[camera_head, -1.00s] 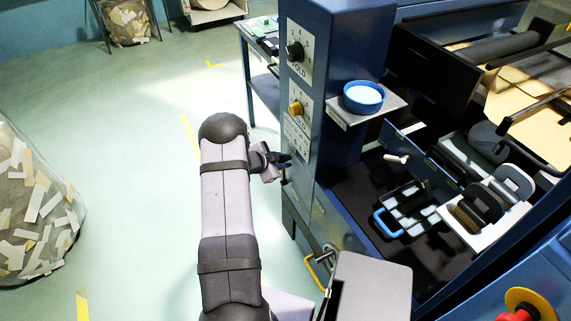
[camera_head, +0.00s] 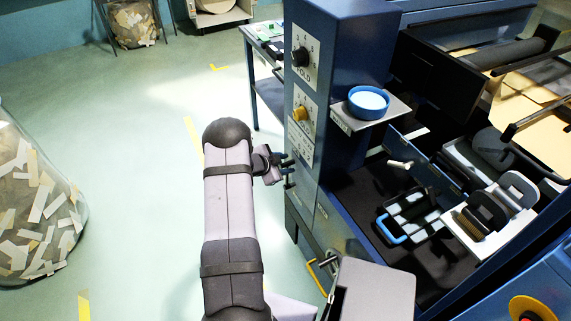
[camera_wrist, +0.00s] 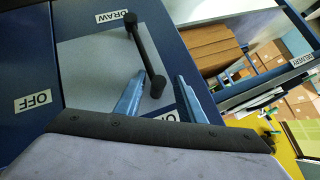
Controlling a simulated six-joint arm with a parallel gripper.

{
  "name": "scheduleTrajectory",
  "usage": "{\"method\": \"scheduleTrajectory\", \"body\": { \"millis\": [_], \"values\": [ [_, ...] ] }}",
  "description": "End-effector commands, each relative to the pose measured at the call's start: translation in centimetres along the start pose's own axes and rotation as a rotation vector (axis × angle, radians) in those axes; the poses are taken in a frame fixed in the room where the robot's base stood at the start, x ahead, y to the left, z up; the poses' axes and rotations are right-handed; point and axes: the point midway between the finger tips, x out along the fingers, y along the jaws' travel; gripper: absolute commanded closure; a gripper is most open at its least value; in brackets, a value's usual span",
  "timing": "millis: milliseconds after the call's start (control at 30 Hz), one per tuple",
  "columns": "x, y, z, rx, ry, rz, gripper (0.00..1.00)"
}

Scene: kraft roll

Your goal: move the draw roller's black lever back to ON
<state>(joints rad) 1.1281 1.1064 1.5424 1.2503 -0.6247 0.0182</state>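The draw roller's black lever (camera_wrist: 143,50) shows in the wrist view as a dark bar with a thick knob at each end, over a grey plate (camera_wrist: 85,60). Its lower end lies between the two blue fingertips of my gripper (camera_wrist: 160,78), which are apart. I cannot tell whether they touch it. The DRAW label (camera_wrist: 116,17) is above, the OFF label (camera_wrist: 33,101) at the left. In the head view my gripper (camera_head: 289,160) is beside the left face of the blue column; the lever is not clear there.
The blue column (camera_head: 345,50) carries the FOLD dial (camera_head: 300,57), a yellow knob (camera_head: 301,113) and a shelf with a blue bowl (camera_head: 368,101). A blue-handled tray (camera_head: 391,229) lies in the machine. A bag of paper scraps (camera_head: 35,205) stands left; the floor between is clear.

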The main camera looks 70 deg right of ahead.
Motion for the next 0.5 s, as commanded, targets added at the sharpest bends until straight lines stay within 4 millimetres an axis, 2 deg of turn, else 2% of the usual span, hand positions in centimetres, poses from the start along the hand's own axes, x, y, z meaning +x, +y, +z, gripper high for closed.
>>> {"method": "scheduleTrajectory", "body": {
  "millis": [267, 500],
  "values": [
    [-0.6, 0.0, 0.2, -0.002, -0.004, 0.000, 0.66],
    [-3.2, -0.1, 0.1, -0.002, -0.003, -0.002, 0.66]
  ]
}}
